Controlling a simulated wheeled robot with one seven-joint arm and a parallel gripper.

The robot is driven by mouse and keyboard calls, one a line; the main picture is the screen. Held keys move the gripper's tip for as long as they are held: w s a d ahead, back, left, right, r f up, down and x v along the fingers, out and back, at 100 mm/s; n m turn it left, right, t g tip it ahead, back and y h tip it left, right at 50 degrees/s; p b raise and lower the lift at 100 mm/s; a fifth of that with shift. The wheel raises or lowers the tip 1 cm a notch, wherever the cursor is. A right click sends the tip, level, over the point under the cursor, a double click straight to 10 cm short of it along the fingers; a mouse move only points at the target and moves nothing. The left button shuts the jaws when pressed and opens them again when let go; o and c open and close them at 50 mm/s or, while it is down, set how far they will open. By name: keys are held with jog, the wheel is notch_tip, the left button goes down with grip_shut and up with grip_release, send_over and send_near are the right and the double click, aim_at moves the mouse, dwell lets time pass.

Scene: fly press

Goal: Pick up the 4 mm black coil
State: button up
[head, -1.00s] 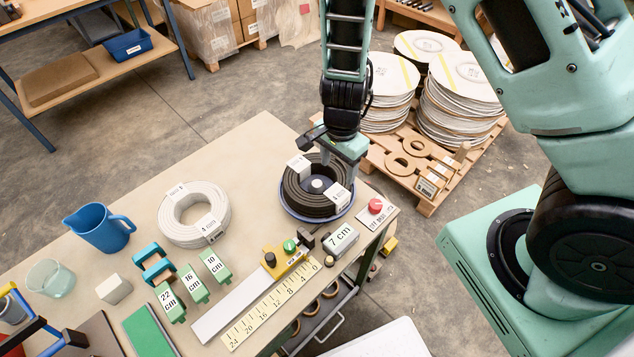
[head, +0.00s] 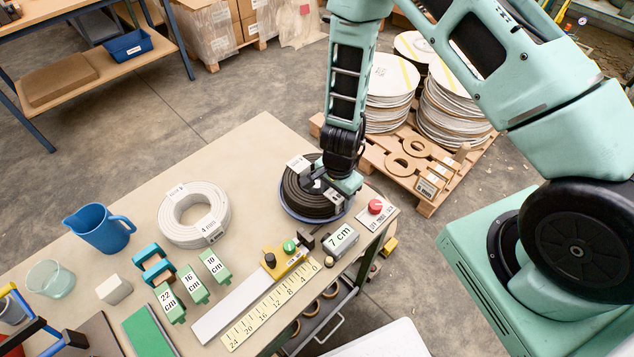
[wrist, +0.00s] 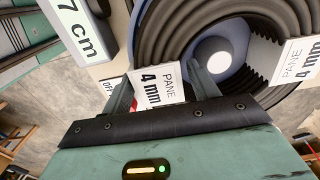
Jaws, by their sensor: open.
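The black coil (head: 297,194) lies flat in a blue dish (head: 290,212) at the right end of the bench. It carries white tags, and in the wrist view the tags on the coil (wrist: 170,30) read "PANE 4 mm". My gripper (head: 337,193) is low over the coil's right side and hides part of it. In the wrist view my open gripper (wrist: 160,84) has its fingers on either side of one tag. Whether the fingers touch the coil cannot be told. A white post (wrist: 214,56) stands in the coil's centre.
A white coil (head: 194,214), also tagged 4 mm, lies to the left. The 7 cm block (head: 341,239) and red button (head: 375,206) are close to my gripper. A yellow stop and ruler (head: 270,305) lie in front. Bare bench lies behind the coils.

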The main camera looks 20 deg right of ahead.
jog(key=c, duration=1.3)
grip_shut()
jog(key=shift+r, duration=0.1)
